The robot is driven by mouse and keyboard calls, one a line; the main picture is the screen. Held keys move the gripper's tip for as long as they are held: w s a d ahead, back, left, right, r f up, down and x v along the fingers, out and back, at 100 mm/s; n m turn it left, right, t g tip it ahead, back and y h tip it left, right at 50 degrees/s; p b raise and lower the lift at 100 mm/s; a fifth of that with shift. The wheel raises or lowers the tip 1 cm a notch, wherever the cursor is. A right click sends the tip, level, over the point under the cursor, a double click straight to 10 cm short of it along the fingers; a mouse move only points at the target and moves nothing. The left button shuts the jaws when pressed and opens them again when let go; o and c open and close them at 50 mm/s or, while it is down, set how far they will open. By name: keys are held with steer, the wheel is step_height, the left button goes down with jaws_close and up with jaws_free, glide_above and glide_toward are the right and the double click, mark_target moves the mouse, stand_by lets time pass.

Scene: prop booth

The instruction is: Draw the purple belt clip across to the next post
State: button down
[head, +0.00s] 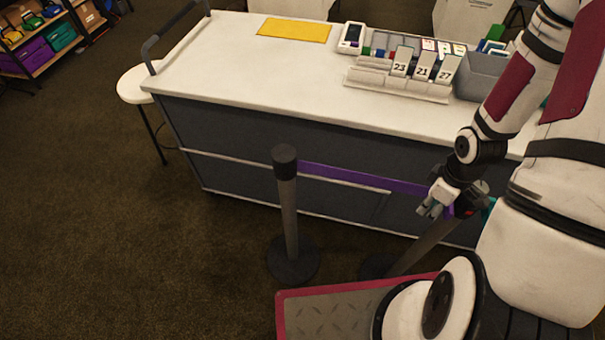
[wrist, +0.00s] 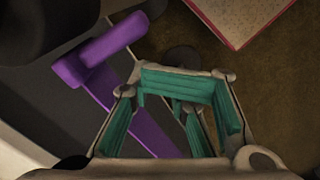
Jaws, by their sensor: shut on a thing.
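A purple belt (head: 360,178) runs from the black top of the left post (head: 286,190) rightward to my gripper (head: 462,205), in front of the counter. In the wrist view the belt (wrist: 135,118) passes beside and under my teal-padded gripper (wrist: 178,85). A purple bar, seemingly the belt clip (wrist: 105,50), shows at upper left. My gripper is shut on the clip, though the contact itself is not clear. A second post (head: 425,248) stands at the gripper; its top is hidden in the head view. Whether the clip touches this post I cannot tell.
A long white-topped counter (head: 235,65) stands behind the belt, bearing a yellow mat (head: 294,30), number cards (head: 421,70) and a grey bin (head: 480,78). A stool (head: 138,84) is at its left end. The carpet on the left is clear.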

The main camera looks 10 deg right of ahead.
step_height(320, 180, up, 8)
steer(key=p, duration=0.5)
steer(key=shift+f, duration=0.15)
stand_by(0.4)
